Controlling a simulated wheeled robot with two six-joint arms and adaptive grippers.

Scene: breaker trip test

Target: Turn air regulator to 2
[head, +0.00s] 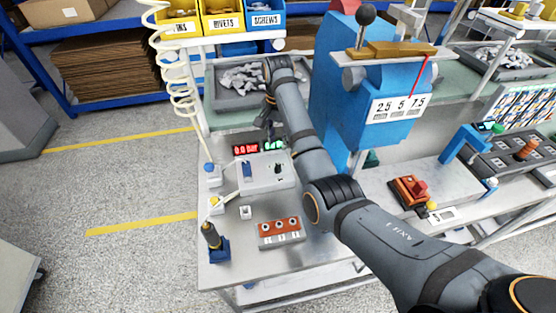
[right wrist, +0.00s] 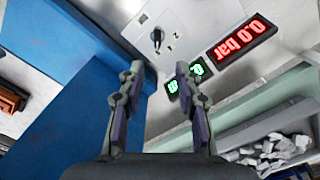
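A light grey box (head: 262,174) on the bench carries a small dark knob (head: 279,169), which looks like the air regulator. A red display (head: 245,149) reading 0.0 bar and a green display (head: 273,145) stand behind it. In the right wrist view the knob (right wrist: 157,38) sits on a pale panel with marks around it, too small to read. The red display (right wrist: 242,38) also shows there. My right gripper (right wrist: 159,72) is open and empty, its fingers apart below the knob in that view. In the head view the right gripper (head: 269,128) hangs above the displays. My left gripper is not in view.
A blue press (head: 345,105) stands close right of my right arm. A grey tray of metal parts (head: 225,100) lies behind. An orange block with holes (head: 279,228) and a blue holder with a dark tool (head: 215,245) are at the front.

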